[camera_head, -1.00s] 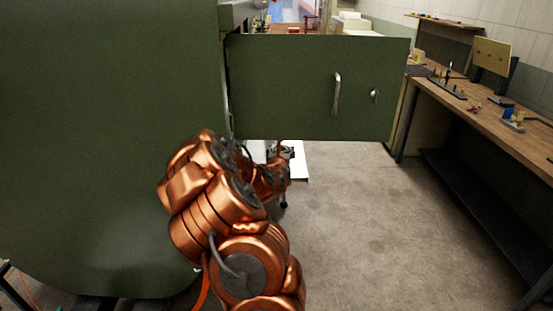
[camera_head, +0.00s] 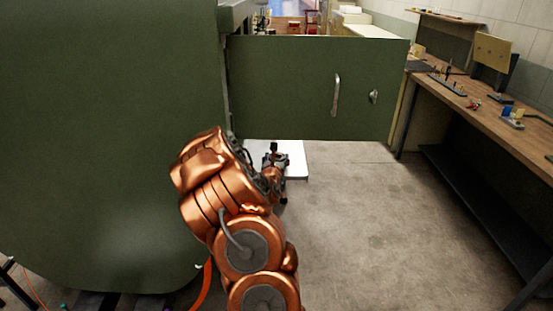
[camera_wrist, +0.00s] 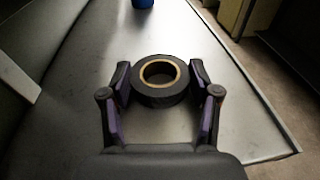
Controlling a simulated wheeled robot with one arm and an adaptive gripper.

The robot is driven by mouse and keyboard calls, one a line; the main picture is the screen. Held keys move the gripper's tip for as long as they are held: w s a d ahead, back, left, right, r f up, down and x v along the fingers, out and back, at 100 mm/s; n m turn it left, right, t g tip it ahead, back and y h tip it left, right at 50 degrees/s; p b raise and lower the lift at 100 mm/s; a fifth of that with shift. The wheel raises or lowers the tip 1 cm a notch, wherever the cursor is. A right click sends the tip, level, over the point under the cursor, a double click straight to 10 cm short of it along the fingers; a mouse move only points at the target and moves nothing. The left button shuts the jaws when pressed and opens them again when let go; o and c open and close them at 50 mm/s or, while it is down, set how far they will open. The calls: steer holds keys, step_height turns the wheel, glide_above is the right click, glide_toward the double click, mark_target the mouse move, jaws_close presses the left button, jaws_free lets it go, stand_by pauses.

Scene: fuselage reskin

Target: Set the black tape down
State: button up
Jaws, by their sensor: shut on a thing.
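The black tape (camera_wrist: 160,93) is a thick black roll with a tan inner core. In the wrist view it sits between the two fingers of my gripper (camera_wrist: 161,90), which are shut on its sides. A flat grey metal surface (camera_wrist: 235,112) lies beneath it; I cannot tell whether the roll touches it. In the head view my gripper (camera_head: 275,160) is small, below the green door and over a pale flat surface (camera_head: 296,172). The tape cannot be made out there.
A blue object (camera_wrist: 142,3) stands at the far end of the grey surface. The open green door (camera_head: 300,85) and large green panel (camera_head: 110,140) flank my arm. A wooden workbench (camera_head: 480,100) with small items stands at right. The floor between is clear.

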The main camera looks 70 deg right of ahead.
steer(key=shift+f, duration=0.15)
steer(key=o, duration=1)
